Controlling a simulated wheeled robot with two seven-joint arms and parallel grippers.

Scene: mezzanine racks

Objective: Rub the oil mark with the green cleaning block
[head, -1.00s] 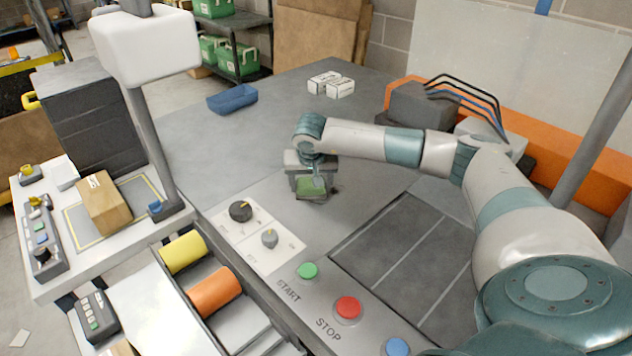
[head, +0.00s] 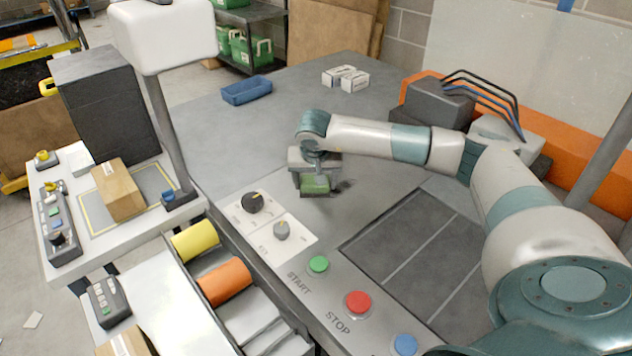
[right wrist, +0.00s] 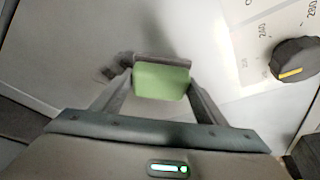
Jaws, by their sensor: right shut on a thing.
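My right gripper (head: 315,180) points down over the grey worktop and is shut on the green cleaning block (head: 315,187). In the right wrist view the block (right wrist: 161,84) sits between the two fingers, with a dark edge along its far side. The oil mark (head: 344,186) is a dark smudge on the worktop just right of the block. In the right wrist view the mark (right wrist: 116,68) lies just left of the block, partly hidden by a finger. I cannot tell whether the block touches the surface. My left gripper is not in view.
A dial panel (head: 293,246) with two knobs lies in front of the block, with a red stop button (head: 358,302) nearby. A dark ribbed panel (head: 425,250) lies to the right. A blue tray (head: 247,90) and white boxes (head: 345,78) stand behind. The worktop between is clear.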

